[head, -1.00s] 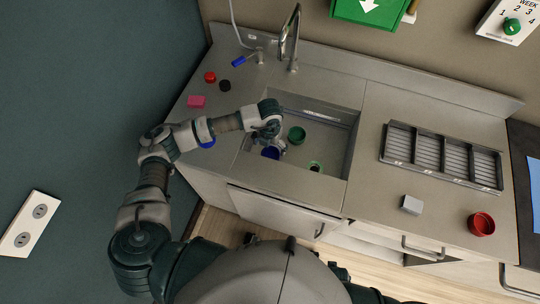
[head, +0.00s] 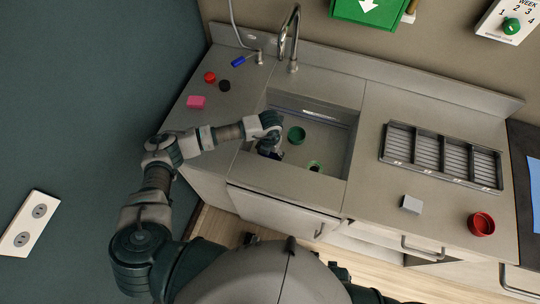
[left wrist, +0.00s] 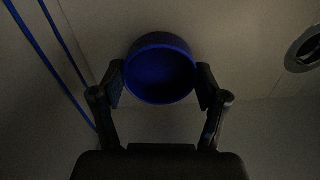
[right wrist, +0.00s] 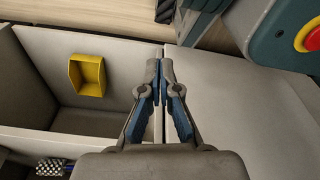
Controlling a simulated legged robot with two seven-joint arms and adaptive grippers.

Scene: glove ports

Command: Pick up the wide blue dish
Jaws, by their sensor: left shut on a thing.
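The blue dish (left wrist: 160,70) is round and sits between the two fingers of my left gripper (left wrist: 160,85) in the left wrist view, with a finger pressed on each side. In the head view my left gripper (head: 270,149) is down at the left side of the sink, and only a dark blue bit of the dish (head: 277,156) shows beside it. I cannot tell whether the dish is clear of the sink floor. My right gripper (right wrist: 160,68) is shut and empty in the right wrist view; it is outside the head view.
The sink (head: 335,135) also holds a green bowl (head: 296,134) and a smaller green-rimmed cup (head: 315,166). A faucet (head: 291,45) stands behind it. A pink block (head: 196,102) lies on the left counter. A rack (head: 440,156), grey block (head: 411,204) and red bowl (head: 481,224) are right.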

